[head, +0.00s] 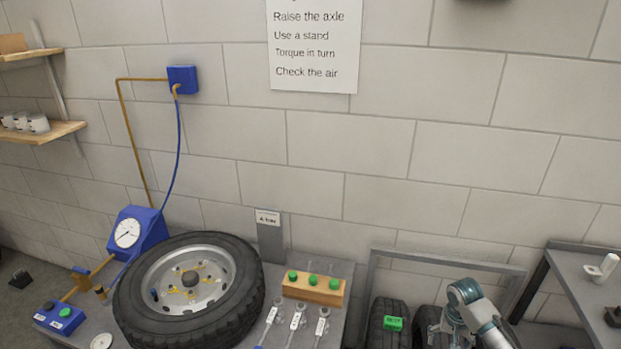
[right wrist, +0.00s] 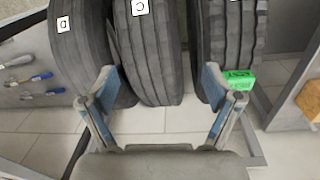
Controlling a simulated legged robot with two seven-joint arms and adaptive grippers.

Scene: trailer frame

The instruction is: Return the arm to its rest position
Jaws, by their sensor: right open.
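My right gripper (right wrist: 158,75) is open and empty in the right wrist view, its two blue-grey fingers spread wide in front of standing tyres. In the head view my right arm comes in at the lower right, and the gripper (head: 446,326) is over the tyre rack, partly hidden by its own links. A green tag (right wrist: 239,80) on the right-hand tyre (right wrist: 232,35) lies close beside the right fingertip in the wrist view; I cannot tell whether they touch. The green tag also shows in the head view (head: 393,323). My left gripper is not in view.
A grey rack frame (head: 440,260) stands around the tyres. A shelf unit (head: 575,285) is to its right. On the left, a bench carries a large wheel (head: 190,285), a wooden block with green knobs (head: 313,288), and a blue gauge box (head: 140,228).

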